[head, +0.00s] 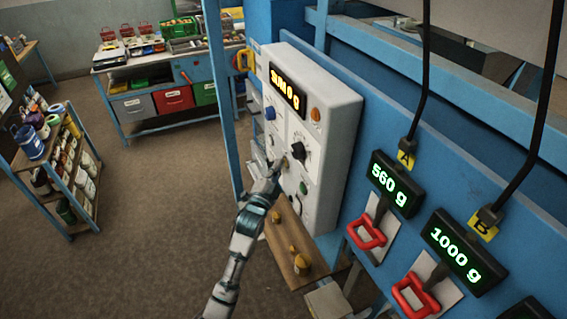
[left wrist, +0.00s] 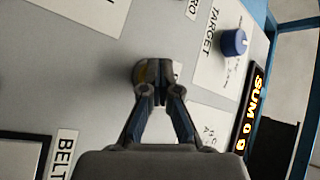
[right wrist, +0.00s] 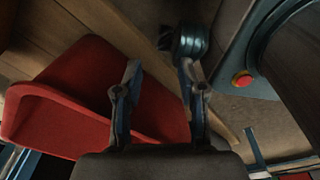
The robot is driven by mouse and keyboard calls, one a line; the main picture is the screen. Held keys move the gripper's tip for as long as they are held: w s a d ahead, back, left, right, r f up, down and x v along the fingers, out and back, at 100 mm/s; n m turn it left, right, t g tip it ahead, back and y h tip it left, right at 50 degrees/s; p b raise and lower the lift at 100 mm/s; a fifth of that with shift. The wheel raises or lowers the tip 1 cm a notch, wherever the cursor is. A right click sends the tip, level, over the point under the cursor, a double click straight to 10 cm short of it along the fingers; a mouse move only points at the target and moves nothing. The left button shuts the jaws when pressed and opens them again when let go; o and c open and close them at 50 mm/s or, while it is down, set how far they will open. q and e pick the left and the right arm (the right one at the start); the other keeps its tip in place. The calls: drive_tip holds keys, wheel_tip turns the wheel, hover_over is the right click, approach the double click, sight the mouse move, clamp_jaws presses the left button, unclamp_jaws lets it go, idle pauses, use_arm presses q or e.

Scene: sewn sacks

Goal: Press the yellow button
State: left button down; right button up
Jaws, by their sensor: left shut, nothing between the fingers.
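The yellow button (left wrist: 143,73) is on the light grey control panel (head: 334,115), mostly hidden behind my left fingertips in the left wrist view. My left gripper (left wrist: 160,98) is shut and empty, with its tips right in front of the button, seemingly on it; I cannot tell whether the button is pushed in. In the head view my left gripper (head: 280,168) reaches the lower part of the panel face. My right gripper (right wrist: 160,85) shows only in its own wrist view, with its fingers apart and nothing between them, near a red bin (right wrist: 75,95).
The panel also carries a blue knob (head: 270,113), a black dial (head: 299,151), an orange button (head: 315,115), a green button (head: 303,187) and a lit SUM display (head: 287,90). A wooden shelf (head: 290,250) with small brass weights is below. Red handles (head: 367,233) hang at right.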

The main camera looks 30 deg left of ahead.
use_arm(q)
drive_tip(key=shift+s+a+p, duration=0.35)
drive_tip(key=shift+s+a, duration=0.15)
drive_tip(key=shift+s, duration=0.15)
drive_tip(key=s+a, duration=0.1)
drive_tip(key=s, duration=0.1)
drive_tip(key=s+a+p, duration=0.1)
drive_tip(key=a, duration=0.1)
drive_tip(key=shift+s+a, duration=0.2)
drive_tip(key=shift+s, duration=0.15)
idle(0.9)
